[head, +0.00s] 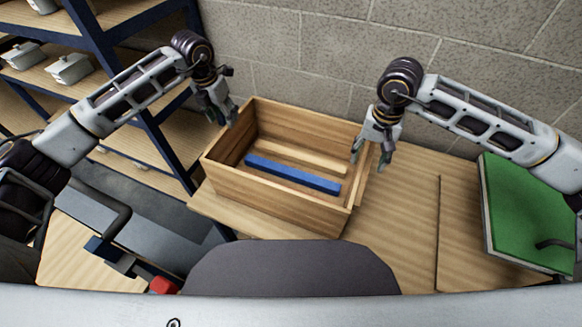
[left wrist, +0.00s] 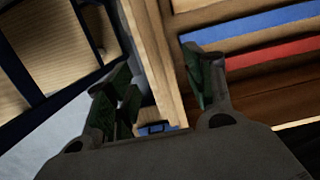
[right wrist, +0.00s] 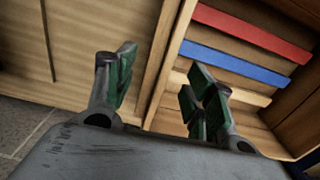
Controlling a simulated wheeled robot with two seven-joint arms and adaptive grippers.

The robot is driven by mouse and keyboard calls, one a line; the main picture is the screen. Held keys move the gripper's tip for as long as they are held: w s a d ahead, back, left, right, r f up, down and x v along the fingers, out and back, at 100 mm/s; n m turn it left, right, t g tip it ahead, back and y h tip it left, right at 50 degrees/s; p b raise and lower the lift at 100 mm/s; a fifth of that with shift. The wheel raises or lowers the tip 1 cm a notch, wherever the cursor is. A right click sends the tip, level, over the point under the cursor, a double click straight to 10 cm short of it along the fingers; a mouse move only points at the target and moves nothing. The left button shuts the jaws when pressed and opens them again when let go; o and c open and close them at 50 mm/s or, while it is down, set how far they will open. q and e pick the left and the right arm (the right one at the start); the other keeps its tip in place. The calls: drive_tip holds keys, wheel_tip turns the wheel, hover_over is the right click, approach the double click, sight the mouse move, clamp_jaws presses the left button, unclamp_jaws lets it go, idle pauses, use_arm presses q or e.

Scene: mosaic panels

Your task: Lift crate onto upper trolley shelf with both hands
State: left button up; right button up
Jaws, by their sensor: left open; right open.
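The open wooden crate (head: 275,201) sits upright on the wooden table, with a blue bar (head: 292,174) and a pale slat inside. A red bar (right wrist: 250,31) in it shows in the wrist views. My left gripper (head: 222,112) is open at the crate's left end; the end wall (left wrist: 158,60) appears between its fingers. My right gripper (head: 370,150) is open at the right end; that wall (right wrist: 168,65) appears between its fingers. I cannot tell whether the fingers straddle the walls or hover above. A blue-framed unit with wooden shelves (head: 112,12), possibly the trolley, stands left.
Metal containers (head: 70,68) stand on the left shelves. A green panel (head: 530,210) lies on the table's right side. A block wall (head: 300,40) closes the back. Bare table (head: 400,225) shows right of the crate. A red object (head: 162,285) is at lower left.

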sight(363, 169)
use_arm(q)
drive_tip(key=shift+w+d+f, duration=0.1)
drive_tip(key=shift+w+f, duration=0.05)
drive_tip(key=shift+f, duration=1)
drive_tip(key=shift+w+d+f, duration=0.1)
drive_tip(key=shift+w+f, duration=0.05)
drive_tip(key=shift+f, duration=0.95)
drive_tip(key=shift+w+f, duration=0.15)
drive_tip(key=shift+f, duration=1)
use_arm(e)
drive_tip(key=shift+f, duration=3.4)
use_arm(q)
clamp_jaws()
use_arm(e)
clamp_jaws()
use_arm(q)
drive_tip(key=shift+w+r, duration=0.1)
drive_tip(key=shift+r, duration=0.05)
use_arm(e)
drive_tip(key=shift+w+r, duration=0.1)
